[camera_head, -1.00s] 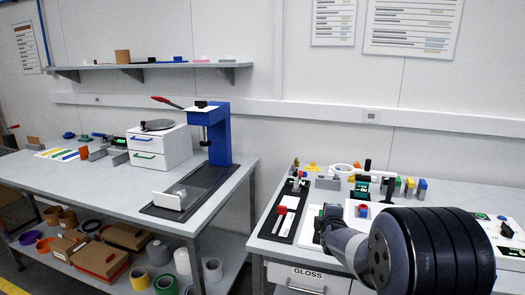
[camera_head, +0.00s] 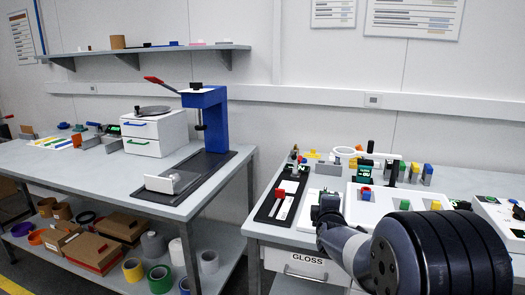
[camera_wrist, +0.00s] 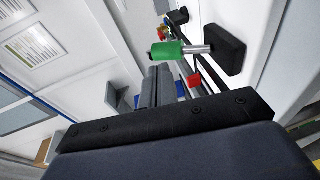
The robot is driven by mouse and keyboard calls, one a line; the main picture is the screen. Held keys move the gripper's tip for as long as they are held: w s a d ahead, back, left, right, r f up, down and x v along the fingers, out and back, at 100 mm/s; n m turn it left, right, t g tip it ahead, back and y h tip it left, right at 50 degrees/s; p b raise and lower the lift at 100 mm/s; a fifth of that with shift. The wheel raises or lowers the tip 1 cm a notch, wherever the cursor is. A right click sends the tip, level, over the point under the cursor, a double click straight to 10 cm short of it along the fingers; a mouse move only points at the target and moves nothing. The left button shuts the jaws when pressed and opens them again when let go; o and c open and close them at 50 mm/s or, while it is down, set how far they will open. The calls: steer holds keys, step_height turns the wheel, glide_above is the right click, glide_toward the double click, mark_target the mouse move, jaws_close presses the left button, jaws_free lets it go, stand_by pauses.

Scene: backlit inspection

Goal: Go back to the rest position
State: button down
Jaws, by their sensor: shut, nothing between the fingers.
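My gripper (camera_wrist: 160,86) shows in the wrist view with its two fingers together and nothing between them. A green cylinder with a metal shaft (camera_wrist: 180,50) lies beyond the fingertips, towards a black block (camera_wrist: 224,50); I see a gap between it and the fingers but cannot judge the depth. In the head view my arm reaches in from the lower right over the front of the right bench (camera_head: 259,228). My fingers cannot be made out there, behind my own wrist and a dark green and black item.
The right bench carries a black tray with a red-topped part (camera_head: 280,193), a white ring (camera_head: 345,152) and several coloured blocks. On the left bench stand a blue press (camera_head: 215,120) and a white drawer unit (camera_head: 153,133). A floor gap separates the benches.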

steer(key=shift+s+a+f+t+b, duration=0.1)
steer(key=shift+s+f+t+b, duration=0.3)
steer(key=shift+b, duration=1.05)
steer(key=shift+s+a+f+t+b, duration=0.1)
steer(key=shift+f+t+b, duration=0.45)
steer(key=shift+b, duration=0.9)
steer(key=t+b, duration=0.1)
steer(key=b, duration=0.2)
steer(key=s+f+t+b, duration=0.1)
steer(key=b, duration=0.2)
steer(key=shift+s+a+n+b, duration=0.15)
steer(key=shift+a+n+b, duration=0.05)
steer(key=shift+n+b, duration=0.2)
steer(key=t+b, duration=0.1)
steer(key=b, duration=0.1)
steer(key=s+f+t+b, duration=0.1)
steer(key=b, duration=0.2)
steer(key=f+n+t+b, duration=0.1)
steer(key=t+b, duration=0.1)
steer(key=b, duration=0.1)
steer(key=shift+s+a+f, duration=0.1)
steer(key=shift+s+a, duration=0.15)
steer(key=v, duration=0.7)
steer(key=shift+s+p, duration=0.25)
steer(key=shift+p, duration=0.2)
steer(key=shift+r, duration=0.25)
